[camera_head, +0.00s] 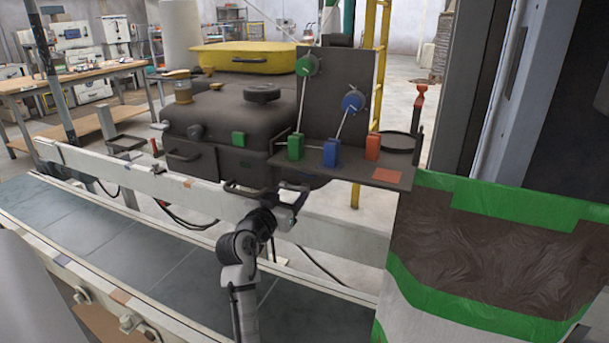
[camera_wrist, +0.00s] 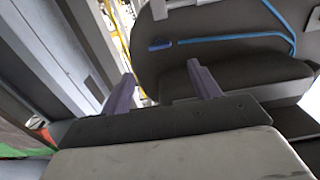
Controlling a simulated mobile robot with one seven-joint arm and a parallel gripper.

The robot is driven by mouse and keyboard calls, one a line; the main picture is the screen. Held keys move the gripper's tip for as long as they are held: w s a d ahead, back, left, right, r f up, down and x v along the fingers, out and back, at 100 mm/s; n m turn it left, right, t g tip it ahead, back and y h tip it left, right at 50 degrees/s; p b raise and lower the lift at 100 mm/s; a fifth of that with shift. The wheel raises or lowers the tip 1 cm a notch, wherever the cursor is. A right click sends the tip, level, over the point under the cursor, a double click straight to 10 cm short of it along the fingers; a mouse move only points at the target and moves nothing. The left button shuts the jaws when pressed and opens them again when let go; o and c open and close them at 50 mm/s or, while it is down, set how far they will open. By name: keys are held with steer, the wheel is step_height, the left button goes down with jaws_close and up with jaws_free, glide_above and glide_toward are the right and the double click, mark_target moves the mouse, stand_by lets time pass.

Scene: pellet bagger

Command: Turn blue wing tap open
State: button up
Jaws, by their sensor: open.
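A round blue tap (camera_head: 352,101) sits on the dark upright panel, right of and lower than a round green one (camera_head: 307,65). A thin pale rod slants down from it towards a blue block (camera_head: 331,152) on the shelf. I cannot make out the tap's wings or how far it is turned. My gripper (camera_wrist: 162,86) is open, with two purple-grey fingers apart and nothing between them. In the head view my arm ends below and left of the shelf, well short of the tap. The wrist view shows a blue strip (camera_wrist: 230,38) on a dark surface; I cannot tell if it belongs to the tap.
The dark shelf (camera_head: 345,172) also bears a green block (camera_head: 295,147) and an orange block (camera_head: 372,147). A conveyor (camera_head: 130,240) with a pale rail runs in front. A yellow ladder (camera_head: 380,60) stands behind. A green-edged brown bag (camera_head: 490,250) is at right.

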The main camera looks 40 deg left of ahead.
mark_target(306, 175)
steer(key=p+x, duration=0.1)
steer(key=x, duration=0.9)
steer(key=shift+d+p, duration=0.1)
steer(key=shift+p, duration=0.3)
steer(key=c, duration=1)
